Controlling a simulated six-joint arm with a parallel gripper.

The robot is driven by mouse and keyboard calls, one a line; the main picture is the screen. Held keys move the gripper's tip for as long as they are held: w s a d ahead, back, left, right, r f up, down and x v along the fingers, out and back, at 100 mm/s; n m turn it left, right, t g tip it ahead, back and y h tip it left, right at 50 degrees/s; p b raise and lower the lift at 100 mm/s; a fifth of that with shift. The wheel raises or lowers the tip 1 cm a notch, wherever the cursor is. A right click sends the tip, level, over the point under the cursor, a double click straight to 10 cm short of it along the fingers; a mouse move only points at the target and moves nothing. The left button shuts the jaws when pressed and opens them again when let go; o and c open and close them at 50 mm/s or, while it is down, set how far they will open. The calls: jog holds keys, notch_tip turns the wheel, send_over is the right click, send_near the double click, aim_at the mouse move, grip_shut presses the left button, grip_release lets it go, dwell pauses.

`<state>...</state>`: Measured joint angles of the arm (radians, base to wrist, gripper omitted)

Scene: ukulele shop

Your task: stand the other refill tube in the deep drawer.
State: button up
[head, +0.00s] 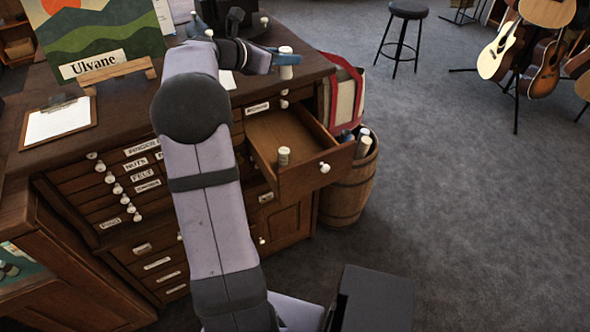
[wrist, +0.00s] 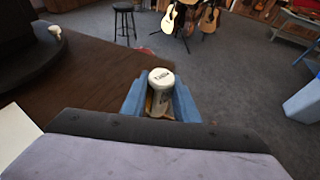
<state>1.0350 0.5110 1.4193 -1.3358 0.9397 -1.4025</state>
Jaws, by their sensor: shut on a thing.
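My gripper (head: 284,60) is above the right end of the wooden counter top. Its blue fingers are shut on a pale, white-capped refill tube (head: 286,72), held upright. The deep drawer (head: 313,183) is pulled open in the cabinet's right side, below and in front of my gripper. Another refill tube (head: 283,157) stands upright in the drawer, near its front left. The drawer floor behind that tube is bare.
A barrel (head: 346,198) with several rolled or tube-like items stands right of the drawer, and a red-trimmed bag (head: 344,95) is behind it. The counter (head: 120,93) bears a clipboard (head: 58,122), a painting (head: 100,30) and a dark device (wrist: 30,45). The drawer's top is open.

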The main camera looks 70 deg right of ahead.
jog(key=s+f+m+g+y+b, duration=0.2)
jog(key=s+f+m+g+b, duration=0.15)
jog(key=s+f+b, duration=0.35)
jog(key=f, duration=0.6)
jog(key=s+f+p, duration=0.1)
jog(key=f, duration=0.5)
jog(key=f+p, duration=0.1)
jog(key=f, duration=0.5)
jog(key=shift+s+a+f, duration=0.15)
jog(key=shift+f, duration=0.1)
jog(key=shift+f, duration=0.15)
jog(key=shift+f+b, duration=0.35)
jog(key=shift+f, duration=0.1)
jog(key=o, duration=1.1)
jog(key=shift+a+f, duration=0.1)
jog(key=shift+c, duration=0.2)
